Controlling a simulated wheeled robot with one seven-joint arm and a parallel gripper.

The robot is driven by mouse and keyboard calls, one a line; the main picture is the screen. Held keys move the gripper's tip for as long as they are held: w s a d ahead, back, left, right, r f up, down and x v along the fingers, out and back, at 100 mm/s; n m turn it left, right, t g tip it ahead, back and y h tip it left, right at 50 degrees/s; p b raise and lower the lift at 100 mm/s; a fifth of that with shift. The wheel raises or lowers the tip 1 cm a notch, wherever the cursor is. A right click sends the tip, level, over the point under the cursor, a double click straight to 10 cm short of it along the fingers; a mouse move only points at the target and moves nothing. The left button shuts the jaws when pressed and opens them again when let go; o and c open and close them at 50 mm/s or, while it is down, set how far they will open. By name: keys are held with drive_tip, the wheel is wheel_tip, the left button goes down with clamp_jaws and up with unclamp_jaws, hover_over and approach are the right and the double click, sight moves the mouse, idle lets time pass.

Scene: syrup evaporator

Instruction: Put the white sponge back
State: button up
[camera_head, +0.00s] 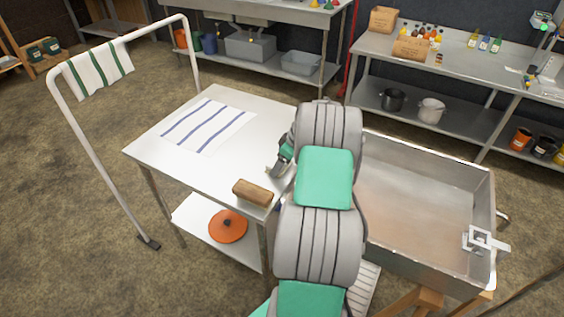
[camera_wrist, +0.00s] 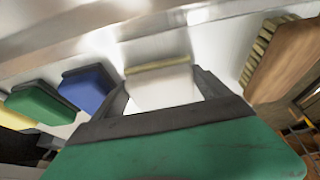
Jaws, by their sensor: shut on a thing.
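The white sponge (camera_wrist: 162,92), with a pale yellowish edge, sits between the two dark fingers of my gripper (camera_wrist: 160,82) in the wrist view. My gripper is shut on it. I cannot tell whether the sponge touches the surface below. A blue sponge (camera_wrist: 88,88), a green sponge (camera_wrist: 40,103) and a yellow sponge (camera_wrist: 17,121) stand in a row to its left. In the head view my gripper (camera_head: 275,171) is low over the right side of the steel table (camera_head: 185,165); my arm hides the sponges there.
A wooden brush (camera_head: 253,192) lies at the table's front edge; it shows close to the right of my gripper in the wrist view (camera_wrist: 285,60). A striped cloth (camera_head: 208,125) lies at the table's back. A steel evaporator pan (camera_head: 415,205) stands to the right.

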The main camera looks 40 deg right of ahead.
drive_tip(key=o, duration=1.1)
drive_tip(key=shift+f, duration=0.1)
drive_tip(key=shift+r+p, duration=0.3)
drive_tip(key=shift+p, duration=0.05)
drive_tip(key=b+v, duration=0.1)
drive_tip(key=v, duration=1.1)
drive_tip(key=w+a+r+m+g, duration=0.1)
drive_tip(key=a+r, duration=0.2)
drive_tip(key=a, duration=0.7)
drive_tip(key=w+a+r, duration=0.1)
drive_tip(key=a+r, duration=0.2)
drive_tip(key=a, duration=0.8)
drive_tip(key=s+a+m, duration=0.1)
drive_tip(key=s+a, duration=0.3)
drive_tip(key=a, duration=0.1)
drive_tip(key=s+a+f+m+h, duration=0.1)
drive_tip(key=s+a, duration=0.4)
drive_tip(key=a, duration=0.1)
drive_tip(key=s+a+f, duration=0.1)
drive_tip(key=s+a, duration=0.4)
drive_tip(key=shift+s+a+f+m, duration=0.1)
drive_tip(key=shift+s+a+m, duration=0.05)
drive_tip(key=shift+a+m, duration=0.25)
